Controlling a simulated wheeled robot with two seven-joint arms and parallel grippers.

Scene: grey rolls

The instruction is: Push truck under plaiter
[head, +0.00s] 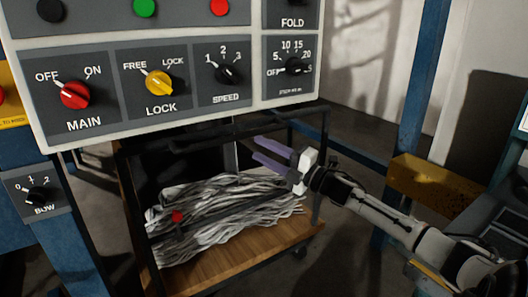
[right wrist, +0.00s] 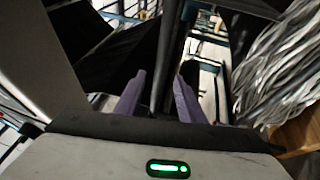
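The truck (head: 228,258) is a black-framed cart with a wooden deck, standing below the control panel. A grey, ropy bundle of cloth (head: 225,215) lies on it and also shows in the right wrist view (right wrist: 280,65). My right gripper (head: 257,148) has purple fingers and is at the truck's upper frame, above the cloth. Its fingers are apart. In the right wrist view, a dark bar (right wrist: 169,50) passes between the fingers (right wrist: 159,75); I cannot tell whether they touch it. My left gripper is not in view. The plaiter cannot be told apart surely from the other machinery.
A panel (head: 185,122) with MAIN, LOCK and SPEED knobs fills the upper left and hides part of the truck. A blue post (head: 410,90) and a yellow box (head: 432,182) stand at the right. Some dark floor shows right of the truck.

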